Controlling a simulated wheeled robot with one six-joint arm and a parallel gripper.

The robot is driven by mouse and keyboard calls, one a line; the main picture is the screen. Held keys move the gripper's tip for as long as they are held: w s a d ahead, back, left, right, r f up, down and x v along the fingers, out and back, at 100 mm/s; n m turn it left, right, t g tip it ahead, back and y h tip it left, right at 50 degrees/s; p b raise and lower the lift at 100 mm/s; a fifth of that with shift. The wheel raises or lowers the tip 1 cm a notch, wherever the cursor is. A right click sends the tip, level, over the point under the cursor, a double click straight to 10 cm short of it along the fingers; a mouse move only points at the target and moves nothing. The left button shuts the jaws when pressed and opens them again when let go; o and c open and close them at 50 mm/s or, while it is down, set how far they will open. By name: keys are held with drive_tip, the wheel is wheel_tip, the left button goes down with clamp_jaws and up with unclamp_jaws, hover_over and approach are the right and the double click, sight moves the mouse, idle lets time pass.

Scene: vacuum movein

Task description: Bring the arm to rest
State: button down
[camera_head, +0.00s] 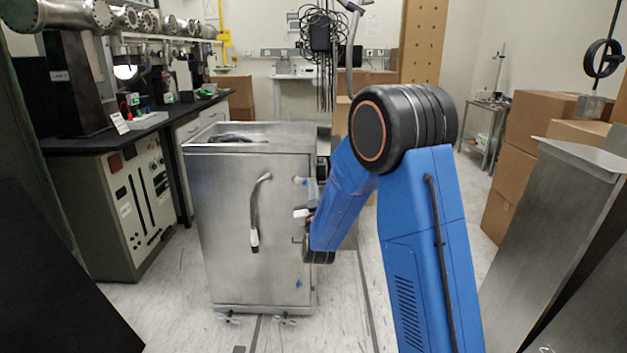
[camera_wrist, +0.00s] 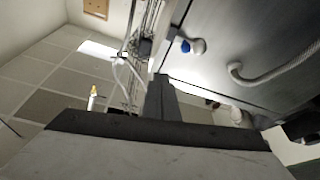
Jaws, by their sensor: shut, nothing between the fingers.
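My blue arm (camera_head: 420,230) rises at the right of centre in the head view. It bends at a black elbow joint and its forearm reaches down toward the right side of a metal cart. My gripper (camera_wrist: 160,85) shows in the wrist view as a dark upright shape with its fingers together and nothing held. In the head view the gripper is mostly hidden by the forearm and wrist, close to the cart's right edge. I cannot tell whether it touches the cart.
The metal cart (camera_head: 225,215) has hoses and blue-and-white fittings. A black-topped lab bench (camera_head: 80,140) stands at left. Cardboard boxes (camera_head: 535,125) and a steel panel (camera_head: 545,225) are at right. Pale floor (camera_head: 345,320) is open between cart and arm.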

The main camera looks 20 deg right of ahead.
drive_tip(key=shift+s+a+f, duration=0.2)
drive_tip(key=shift+s, duration=0.35)
drive_tip(key=s+a+r+g+y, duration=0.1)
drive_tip(key=s+r+g+y, duration=0.2)
drive_tip(key=s, duration=0.5)
drive_tip(key=s+a+g+y, duration=0.1)
drive_tip(key=s+g+y, duration=0.1)
drive_tip(key=s+g, duration=0.5)
drive_tip(key=s+d+f+g, duration=0.1)
drive_tip(key=s+f+g, duration=0.2)
drive_tip(key=s, duration=1.5)
drive_tip(key=s+d+f+g, duration=0.2)
drive_tip(key=s+g, duration=0.1)
drive_tip(key=s, duration=1.5)
drive_tip(key=shift+s+f, duration=0.35)
drive_tip(key=shift+f, duration=0.05)
